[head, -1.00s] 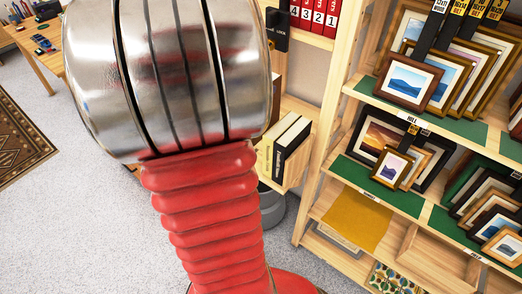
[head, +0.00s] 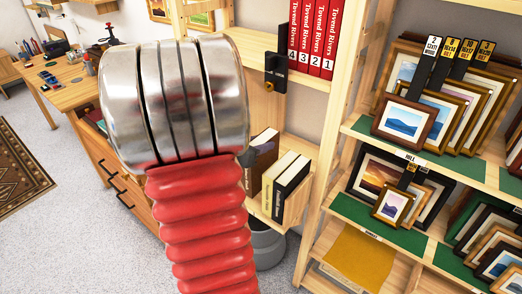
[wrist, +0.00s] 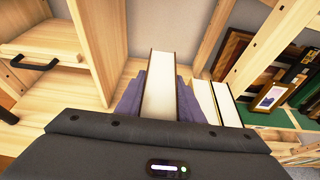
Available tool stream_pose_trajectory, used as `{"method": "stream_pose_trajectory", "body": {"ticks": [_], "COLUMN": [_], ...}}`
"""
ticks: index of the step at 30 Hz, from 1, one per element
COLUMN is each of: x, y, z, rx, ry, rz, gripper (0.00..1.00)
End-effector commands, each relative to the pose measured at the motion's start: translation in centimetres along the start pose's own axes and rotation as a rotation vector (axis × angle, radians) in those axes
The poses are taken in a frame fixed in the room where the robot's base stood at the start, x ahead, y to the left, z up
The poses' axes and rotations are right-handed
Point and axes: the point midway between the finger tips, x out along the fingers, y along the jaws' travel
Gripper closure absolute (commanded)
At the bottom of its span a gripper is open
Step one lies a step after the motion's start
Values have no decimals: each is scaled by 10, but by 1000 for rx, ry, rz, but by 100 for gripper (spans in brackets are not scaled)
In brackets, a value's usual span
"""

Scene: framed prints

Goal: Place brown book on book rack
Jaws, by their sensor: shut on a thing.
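The brown book (head: 263,156) shows in the head view just right of my arm, left of a cream book (head: 276,178) and a black book (head: 291,188). In the wrist view the brown book (wrist: 160,84) is upright, its white page edge up, between the purple finger pads of my gripper (wrist: 159,98). My gripper is shut on it. In the head view my arm hides most of the gripper. The wooden book rack (head: 268,212) holds the cream and black books. I cannot tell whether the brown book's hidden bottom touches the rack.
Red numbered volumes (head: 312,35) stand on the shelf above. A dark lock box (head: 276,72) hangs over the rack. Framed prints (head: 404,122) fill the shelves at right. A grey bin (head: 267,245) is below, and a wooden desk (head: 78,75) is at left.

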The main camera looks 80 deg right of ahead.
Motion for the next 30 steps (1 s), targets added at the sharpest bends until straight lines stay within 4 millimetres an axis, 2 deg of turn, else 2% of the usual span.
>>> {"method": "stream_pose_trajectory", "body": {"ticks": [5,16,29,30], "x": [1,13,14,14], "y": [1,1,2,1], "z": [-2,-32,-35,-37], "rx": [0,-2,0,-1], "ry": [-2,-2,-3,0], "rz": [1,2,3,3], "gripper": [100,100,100,64]}}
